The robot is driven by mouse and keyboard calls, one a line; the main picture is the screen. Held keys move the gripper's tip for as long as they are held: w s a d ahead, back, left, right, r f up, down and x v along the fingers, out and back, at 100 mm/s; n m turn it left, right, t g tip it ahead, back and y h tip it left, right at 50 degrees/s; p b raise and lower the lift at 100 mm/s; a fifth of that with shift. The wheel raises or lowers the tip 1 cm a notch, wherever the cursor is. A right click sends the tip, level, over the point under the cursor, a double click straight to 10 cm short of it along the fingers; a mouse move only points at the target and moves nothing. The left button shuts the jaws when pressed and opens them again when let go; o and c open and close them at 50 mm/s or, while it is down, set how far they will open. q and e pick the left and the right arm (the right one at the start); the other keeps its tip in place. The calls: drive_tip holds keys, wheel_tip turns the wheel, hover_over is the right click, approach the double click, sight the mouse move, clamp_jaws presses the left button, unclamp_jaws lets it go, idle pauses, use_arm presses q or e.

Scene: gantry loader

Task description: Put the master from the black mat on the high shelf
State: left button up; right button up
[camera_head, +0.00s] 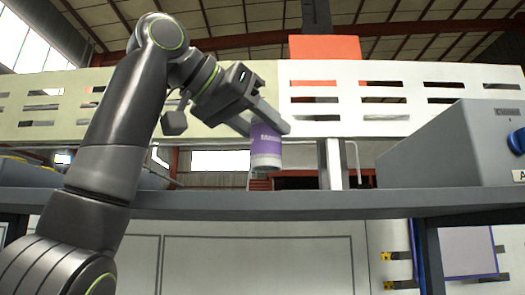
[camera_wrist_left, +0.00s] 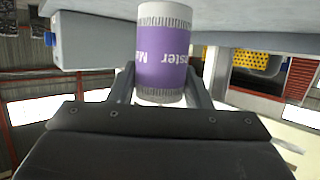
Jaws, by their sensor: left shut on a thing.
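The master is a purple and white cylinder (camera_head: 266,147) with a printed label. My left gripper (camera_head: 268,122) is shut on it and holds it up at the high shelf (camera_head: 300,203), in front of the slotted back panel. In the head view the master's lower white end shows just above the shelf's front edge; whether it touches the shelf I cannot tell. In the left wrist view the master (camera_wrist_left: 163,58) sits between the two fingers (camera_wrist_left: 163,88), its label upside down. The black mat is not in view. My right gripper is not in view.
A grey box (camera_head: 440,150) with a blue knob stands on the shelf at the right. A thin post (camera_head: 332,165) rises behind the shelf, right of the master. Low yellow-topped items (camera_head: 25,168) sit at the far left. The shelf between master and grey box looks clear.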

sight(253, 146)
use_arm(q)
drive_tip(key=shift+w+f, duration=0.15)
drive_tip(key=shift+f, duration=0.5)
drive_tip(key=shift+s+f, duration=0.2)
drive_tip(key=shift+f, duration=0.45)
drive_tip(key=shift+w+f, duration=0.15)
drive_tip(key=shift+f, duration=0.5)
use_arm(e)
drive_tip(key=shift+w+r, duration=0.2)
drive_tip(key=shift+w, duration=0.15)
use_arm(q)
drive_tip(key=shift+s+f, duration=0.15)
drive_tip(key=shift+s, duration=0.05)
drive_tip(key=o, duration=0.9)
drive_tip(key=shift+c, duration=0.2)
drive_tip(key=o, duration=0.4)
drive_tip(key=shift+w, duration=0.1)
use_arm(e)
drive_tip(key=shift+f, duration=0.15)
